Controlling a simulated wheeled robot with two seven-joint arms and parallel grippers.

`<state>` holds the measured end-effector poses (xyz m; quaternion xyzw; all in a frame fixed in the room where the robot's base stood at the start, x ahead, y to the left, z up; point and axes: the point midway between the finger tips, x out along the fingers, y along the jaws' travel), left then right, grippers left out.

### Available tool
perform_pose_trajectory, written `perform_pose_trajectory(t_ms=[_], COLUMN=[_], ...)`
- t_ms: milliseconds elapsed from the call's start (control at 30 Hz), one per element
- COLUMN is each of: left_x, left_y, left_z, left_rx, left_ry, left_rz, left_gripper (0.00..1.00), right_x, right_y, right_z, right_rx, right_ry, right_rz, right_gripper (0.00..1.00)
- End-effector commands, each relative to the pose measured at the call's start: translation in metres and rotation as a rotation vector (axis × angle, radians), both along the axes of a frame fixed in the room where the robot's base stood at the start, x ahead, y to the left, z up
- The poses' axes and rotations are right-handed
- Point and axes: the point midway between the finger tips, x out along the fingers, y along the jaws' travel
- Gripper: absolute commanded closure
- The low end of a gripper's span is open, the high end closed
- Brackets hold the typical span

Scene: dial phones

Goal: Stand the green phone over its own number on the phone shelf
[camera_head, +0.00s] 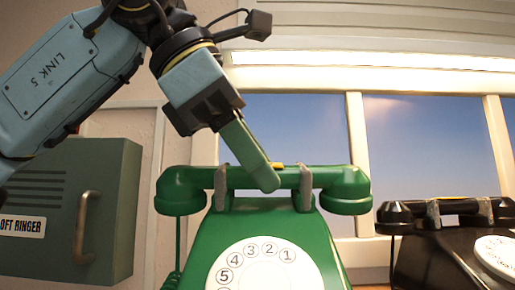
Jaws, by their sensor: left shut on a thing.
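The green phone (212,235) stands upright in the middle of the head view. Its handset lies across the grey cradle prongs, and a white dial with black digits faces me. The bottom of the phone is cut off by the frame edge. My left gripper (264,178) comes down from the upper left and is shut on the handset's middle. One greenish finger shows in front of the handset; the other finger is mostly hidden. No number on a shelf can be seen. My right gripper is out of view.
A black phone (440,258) stands at the right, apart from the green one. A grey-green box (60,210) with a handle and a "LOFT RINGER" label is on the left wall. A window (420,140) is behind. A narrow gap separates the phones.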

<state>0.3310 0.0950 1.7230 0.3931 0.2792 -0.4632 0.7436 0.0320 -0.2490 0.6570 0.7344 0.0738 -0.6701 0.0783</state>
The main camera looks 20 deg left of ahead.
Motion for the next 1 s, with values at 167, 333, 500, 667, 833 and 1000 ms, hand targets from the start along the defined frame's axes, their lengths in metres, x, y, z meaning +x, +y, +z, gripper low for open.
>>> perform_pose_trajectory(t_ms=[167,333,500,667,833,1000], left_x=[0.018,0.036,0.053,0.065,0.078,0.08], left_y=[0.006,0.01,0.016,0.019,0.023,0.024], left_z=[0.0,-0.003,-0.006,-0.008,-0.011,-0.026], left_rx=[-0.004,-0.003,0.0,0.002,0.004,0.004], left_ry=[-0.004,-0.004,-0.004,-0.004,-0.004,-0.002], left_rz=[0.002,0.002,0.003,0.002,0.005,0.003], left_gripper=[1.0,1.0,1.0,1.0,1.0,1.0], right_x=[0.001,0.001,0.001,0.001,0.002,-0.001], right_y=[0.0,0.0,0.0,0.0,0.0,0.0], right_z=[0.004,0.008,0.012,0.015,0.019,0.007], right_rx=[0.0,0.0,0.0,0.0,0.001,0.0], right_ry=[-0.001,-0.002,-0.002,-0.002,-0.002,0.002], right_rz=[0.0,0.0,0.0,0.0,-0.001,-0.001], right_gripper=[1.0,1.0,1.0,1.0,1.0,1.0])
